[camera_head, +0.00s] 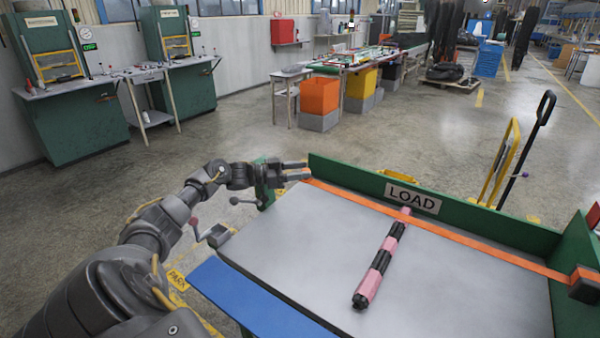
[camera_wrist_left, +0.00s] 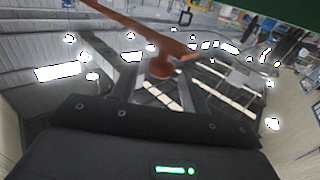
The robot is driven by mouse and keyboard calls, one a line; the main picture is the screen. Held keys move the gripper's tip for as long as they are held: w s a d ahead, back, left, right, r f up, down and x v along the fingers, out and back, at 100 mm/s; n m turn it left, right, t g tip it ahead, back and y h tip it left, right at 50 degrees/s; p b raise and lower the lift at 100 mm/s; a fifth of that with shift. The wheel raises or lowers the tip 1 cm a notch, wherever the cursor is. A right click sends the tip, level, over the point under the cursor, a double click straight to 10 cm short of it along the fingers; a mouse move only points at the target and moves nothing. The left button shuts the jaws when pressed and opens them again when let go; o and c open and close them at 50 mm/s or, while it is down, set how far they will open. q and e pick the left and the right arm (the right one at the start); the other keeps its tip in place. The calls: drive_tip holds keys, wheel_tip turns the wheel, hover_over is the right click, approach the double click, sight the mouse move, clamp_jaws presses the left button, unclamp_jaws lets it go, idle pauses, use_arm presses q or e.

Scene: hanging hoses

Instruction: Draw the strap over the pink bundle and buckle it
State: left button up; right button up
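The pink bundle (camera_head: 383,260), with black bands, lies lengthwise on the grey tabletop (camera_head: 300,228). The orange strap (camera_head: 470,242) runs along the back of the table, crossing near the bundle's far end; I cannot tell whether over or under it. A black buckle (camera_head: 584,285) sits at the strap's right end. My left gripper (camera_head: 303,169) is at the table's back left corner, beside the strap's left end, with its fingers apart. In the left wrist view, an orange-brown strap (camera_wrist_left: 128,36) with a round tab (camera_wrist_left: 160,68) shows near the parted fingertips. My right gripper is out of view.
A green back wall with a LOAD sign (camera_head: 412,198) and a green right wall edge the table. A blue ledge (camera_head: 255,303) runs along the front left. A small lever (camera_head: 243,201) stands near my left forearm. A yellow trolley (camera_head: 500,160) stands behind the table.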

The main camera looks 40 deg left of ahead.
use_arm(q)
drive_tip(key=shift+s+f, duration=0.1)
drive_tip(key=shift+f, duration=0.05)
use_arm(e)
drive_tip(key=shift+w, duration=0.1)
use_arm(q)
drive_tip(key=b+v, duration=0.2)
drive_tip(key=v, duration=0.8)
drive_tip(key=shift+s+a, duration=0.3)
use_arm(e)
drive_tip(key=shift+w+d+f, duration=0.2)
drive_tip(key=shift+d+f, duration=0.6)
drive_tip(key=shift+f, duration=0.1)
use_arm(q)
drive_tip(key=shift+c, duration=0.3)
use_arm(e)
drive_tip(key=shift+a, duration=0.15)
